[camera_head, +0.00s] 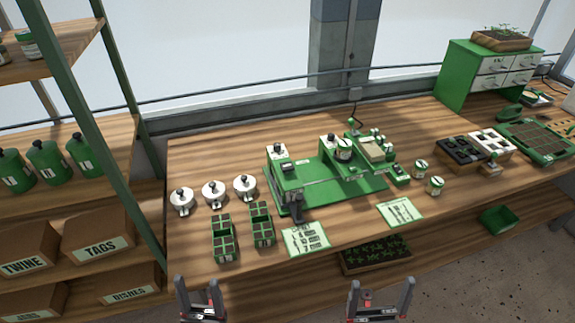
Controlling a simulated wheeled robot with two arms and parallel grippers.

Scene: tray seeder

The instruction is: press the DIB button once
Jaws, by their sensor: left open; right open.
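The green tray seeder (335,188) stands in the middle of the wooden bench, with white-topped units along its bed. A dark panel or lever part (296,206) shows at its front left corner. I cannot make out which part is the DIB button; any lettering is too small to read. My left gripper (198,287) is open and empty at the bottom edge, in front of the bench and left of the seeder. My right gripper (381,287) is open and empty at the bottom edge, in front of the bench. Both are apart from the seeder.
Several round lidded metal pots (213,194) and two green cell trays (223,246) stand left of the seeder. Printed cards (306,240) lie along the front edge. Two small jars (436,186) stand right. A shelf post (130,125) rises at left. A seedling tray (376,256) sits below the bench.

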